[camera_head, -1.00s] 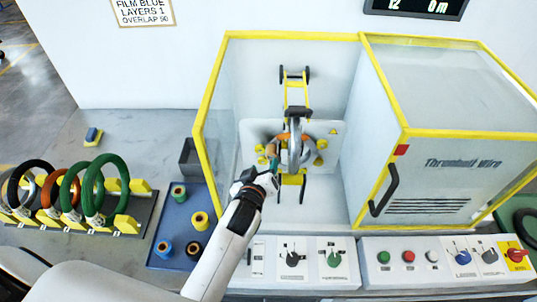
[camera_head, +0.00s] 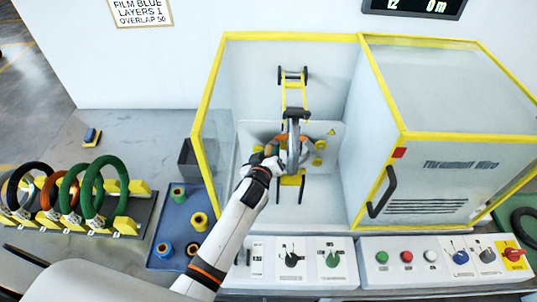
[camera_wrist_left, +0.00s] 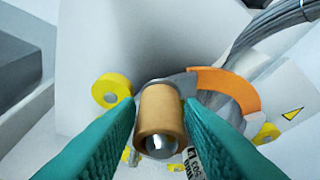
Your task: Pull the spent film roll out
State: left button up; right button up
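The spent film roll is a bare tan core (camera_wrist_left: 160,112) on a metal spindle in the left wrist view. It sits beside the grey ring of the wrapping head (camera_head: 292,150) inside the yellow-framed machine. My left gripper (camera_wrist_left: 160,108) has its two green fingers on either side of the core. They are very close to it or touching, and I cannot tell whether they grip it. In the head view my left gripper (camera_head: 268,160) reaches the ring's left side and hides most of the core. My right gripper is not in view.
The machine's yellow frame (camera_head: 206,120) and clear left panel stand close to my left arm. A blue tray (camera_head: 168,225) with several film rolls lies left of it. Coils stand on a rack (camera_head: 130,215) farther left. Control panels (camera_head: 300,262) line the front.

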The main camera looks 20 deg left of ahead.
pick_arm(q)
grip_shut()
jog(key=s+d+p, duration=0.1)
jog(key=s+d, duration=0.1)
jog(key=s, duration=0.4)
jog(key=shift+s, duration=0.4)
dwell(1.0)
